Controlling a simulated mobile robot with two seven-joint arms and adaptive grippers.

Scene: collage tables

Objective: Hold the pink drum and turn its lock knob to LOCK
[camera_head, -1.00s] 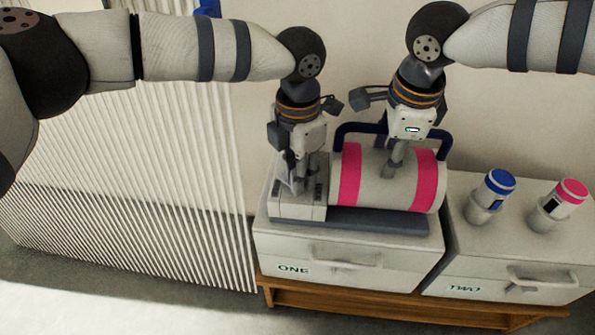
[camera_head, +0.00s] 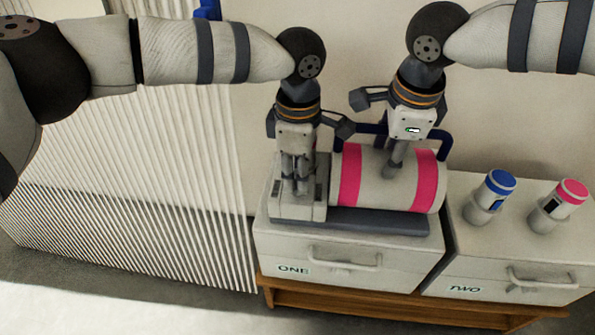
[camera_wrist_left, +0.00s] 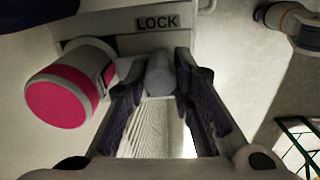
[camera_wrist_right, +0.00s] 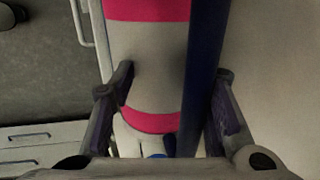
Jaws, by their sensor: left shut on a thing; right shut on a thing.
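The pink drum (camera_head: 382,182), pale with two pink bands, lies on its side on a dark cradle above box ONE. My right gripper (camera_head: 392,168) is shut on the drum from above. In the right wrist view the drum (camera_wrist_right: 150,60) and a dark blue bar (camera_wrist_right: 207,70) show between its fingers (camera_wrist_right: 175,90). My left gripper (camera_head: 297,188) points down at the pale block beside the drum's left end. In the left wrist view its fingers (camera_wrist_left: 160,85) are shut on the grey lock knob (camera_wrist_left: 160,72), below the LOCK label (camera_wrist_left: 158,23). The knob's pointing direction is unclear.
Box ONE (camera_head: 355,254) stands beside box TWO (camera_head: 490,262) on a wooden stand (camera_head: 380,306). A blue-capped canister (camera_head: 497,184) and a pink-capped canister (camera_head: 570,195) stand on box TWO. A white ribbed panel (camera_head: 150,190) is at the left.

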